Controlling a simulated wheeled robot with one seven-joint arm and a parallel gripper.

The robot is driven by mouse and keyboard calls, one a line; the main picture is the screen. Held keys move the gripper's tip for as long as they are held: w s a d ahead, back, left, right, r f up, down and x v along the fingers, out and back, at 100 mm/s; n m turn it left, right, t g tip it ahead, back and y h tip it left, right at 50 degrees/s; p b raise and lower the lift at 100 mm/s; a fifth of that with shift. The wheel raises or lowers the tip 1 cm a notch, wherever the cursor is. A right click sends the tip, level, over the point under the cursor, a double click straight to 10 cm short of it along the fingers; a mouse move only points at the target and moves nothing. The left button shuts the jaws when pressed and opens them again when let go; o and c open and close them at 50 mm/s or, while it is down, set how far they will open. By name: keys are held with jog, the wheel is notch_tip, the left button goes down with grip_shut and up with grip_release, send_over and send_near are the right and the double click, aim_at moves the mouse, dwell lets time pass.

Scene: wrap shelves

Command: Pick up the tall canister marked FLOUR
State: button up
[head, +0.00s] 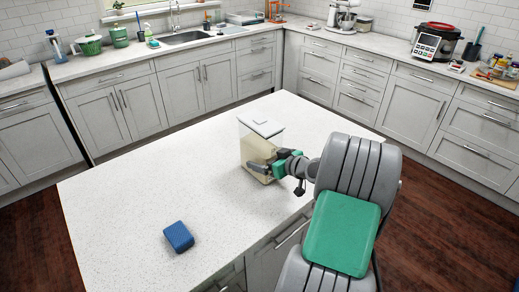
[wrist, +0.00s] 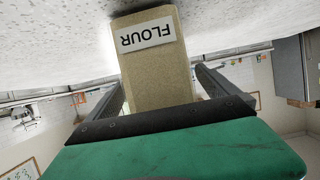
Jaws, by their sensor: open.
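The tall flour canister (head: 257,151) stands upright on the island counter, clear-sided with a pale lid and cream flour in its lower part. In the wrist view the canister (wrist: 158,75) appears upside down, with a white label reading FLOUR facing me. My gripper (head: 262,167) is at the canister's lower right side in the head view. In the wrist view my gripper (wrist: 158,88) is open, with one finger on each side of the canister. Whether the fingers touch it cannot be told. The palm hides part of the canister in the wrist view.
A blue block-like item (head: 178,237) lies on the white island counter (head: 120,205), front left of the canister. The counter around the canister is otherwise clear. Back counters hold a sink (head: 184,38), a pressure cooker (head: 436,42) and a stand mixer (head: 344,16).

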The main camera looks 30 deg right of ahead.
jog(key=shift+w+f, duration=0.2)
jog(key=shift+w, duration=0.25)
jog(key=shift+c, duration=0.6)
jog(key=shift+s, duration=0.1)
jog(key=c, duration=1.9)
jog(key=shift+r, duration=0.15)
grip_shut()
